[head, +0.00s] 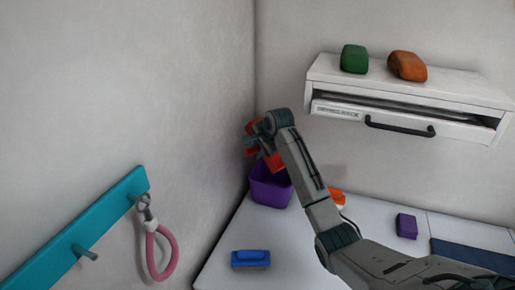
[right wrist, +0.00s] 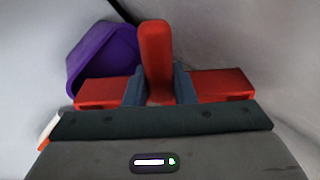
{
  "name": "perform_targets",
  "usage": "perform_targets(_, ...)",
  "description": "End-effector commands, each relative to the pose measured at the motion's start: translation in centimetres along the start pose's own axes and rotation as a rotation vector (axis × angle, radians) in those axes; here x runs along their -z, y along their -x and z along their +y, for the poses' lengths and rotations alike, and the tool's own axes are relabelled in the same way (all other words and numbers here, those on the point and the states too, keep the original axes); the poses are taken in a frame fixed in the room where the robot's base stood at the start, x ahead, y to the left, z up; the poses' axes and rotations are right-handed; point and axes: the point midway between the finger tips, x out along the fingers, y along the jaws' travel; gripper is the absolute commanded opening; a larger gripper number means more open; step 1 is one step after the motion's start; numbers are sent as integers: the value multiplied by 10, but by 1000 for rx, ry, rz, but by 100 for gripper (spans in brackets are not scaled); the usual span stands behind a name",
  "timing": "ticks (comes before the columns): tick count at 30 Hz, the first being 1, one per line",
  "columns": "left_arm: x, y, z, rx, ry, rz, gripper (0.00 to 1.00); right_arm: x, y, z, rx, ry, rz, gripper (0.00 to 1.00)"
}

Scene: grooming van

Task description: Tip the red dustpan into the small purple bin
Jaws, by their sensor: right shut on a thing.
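The red dustpan (head: 272,161) is held in my right gripper (head: 256,137) above the small purple bin in the head view. In the right wrist view the dustpan's red handle (right wrist: 155,52) stands between the two fingers of the right gripper (right wrist: 160,90), with red parts showing on both sides. The small purple bin (head: 271,188) stands at the back left corner of the counter, under the dustpan. It also shows in the right wrist view (right wrist: 92,52), behind and left of the dustpan. The arm hides part of the dustpan, and whether anything lies in it cannot be seen. My left gripper is out of view.
A blue brush-like block (head: 251,259) lies on the white counter (head: 222,243). A purple block (head: 407,226) and an orange-topped item (head: 337,195) are farther right. A wall drawer unit (head: 400,123) hangs above. A teal rail (head: 80,232) holds a pink loop (head: 152,252).

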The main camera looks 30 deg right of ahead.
Motion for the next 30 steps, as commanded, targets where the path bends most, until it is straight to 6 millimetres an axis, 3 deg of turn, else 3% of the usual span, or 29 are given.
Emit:
perform_targets(1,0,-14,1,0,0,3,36,1,-6,6,47,-2,4,0)
perform_targets(18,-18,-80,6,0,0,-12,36,1,-1,9,470,-45,2,0)
perform_targets(30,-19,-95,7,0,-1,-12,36,1,4,6,576,-57,1,0)
